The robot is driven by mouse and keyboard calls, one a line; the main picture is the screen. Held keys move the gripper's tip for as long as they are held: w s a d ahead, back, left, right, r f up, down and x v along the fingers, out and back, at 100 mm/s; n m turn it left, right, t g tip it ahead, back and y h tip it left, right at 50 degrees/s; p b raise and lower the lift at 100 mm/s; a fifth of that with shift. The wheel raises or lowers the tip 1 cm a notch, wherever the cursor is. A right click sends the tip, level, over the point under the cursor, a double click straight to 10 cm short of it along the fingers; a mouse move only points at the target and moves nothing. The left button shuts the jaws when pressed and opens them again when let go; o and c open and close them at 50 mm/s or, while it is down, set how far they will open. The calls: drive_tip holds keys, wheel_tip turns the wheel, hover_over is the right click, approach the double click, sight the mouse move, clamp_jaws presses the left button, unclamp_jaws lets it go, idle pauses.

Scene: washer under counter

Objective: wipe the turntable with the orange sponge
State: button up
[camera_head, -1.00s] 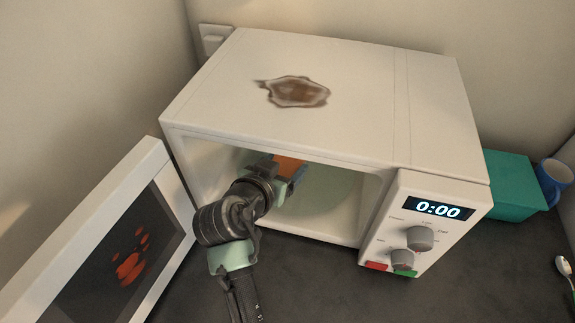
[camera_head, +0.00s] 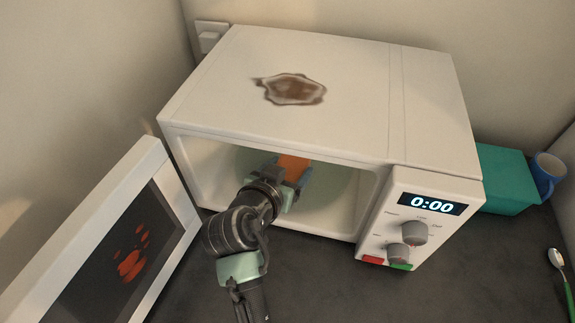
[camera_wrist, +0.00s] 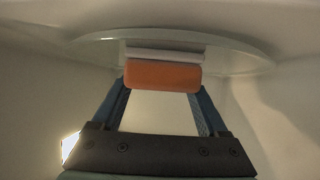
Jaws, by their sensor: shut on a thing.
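The white microwave (camera_head: 310,105) stands on the dark counter with its door open at the left. My gripper (camera_head: 298,178) reaches inside the cavity and is shut on the orange sponge (camera_head: 293,166). In the wrist view the sponge (camera_wrist: 163,76) sits between the two blue fingers (camera_wrist: 162,92), with a pale layer along its far side. The glass turntable (camera_wrist: 235,55) shows in the wrist view as a pale disc edge beyond the sponge. I cannot tell whether the sponge touches it. In the head view the turntable is mostly hidden by my arm and the microwave top.
The open door (camera_head: 120,250) has red splatter on its inside. A brown stain (camera_head: 290,89) lies on the microwave top. A control panel (camera_head: 415,222) reads 0:00. A teal box (camera_head: 505,178), a blue mug (camera_head: 547,174) and a spoon (camera_head: 560,275) are at the right.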

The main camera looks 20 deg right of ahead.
drive_tip(key=shift+s+d+p, duration=0.3)
drive_tip(key=shift+s, duration=0.5)
drive_tip(key=shift+w+a+f+b, duration=0.1)
drive_tip(key=shift+w+a+b, duration=0.2)
drive_tip(key=shift+w+a, duration=0.35)
drive_tip(key=shift+s+a, duration=0.1)
drive_tip(key=shift+s, duration=0.05)
drive_tip(key=shift+w+a, duration=0.45)
drive_tip(key=shift+a, duration=0.2)
drive_tip(key=shift+s+d, duration=0.5)
drive_tip(key=shift+d, duration=0.2)
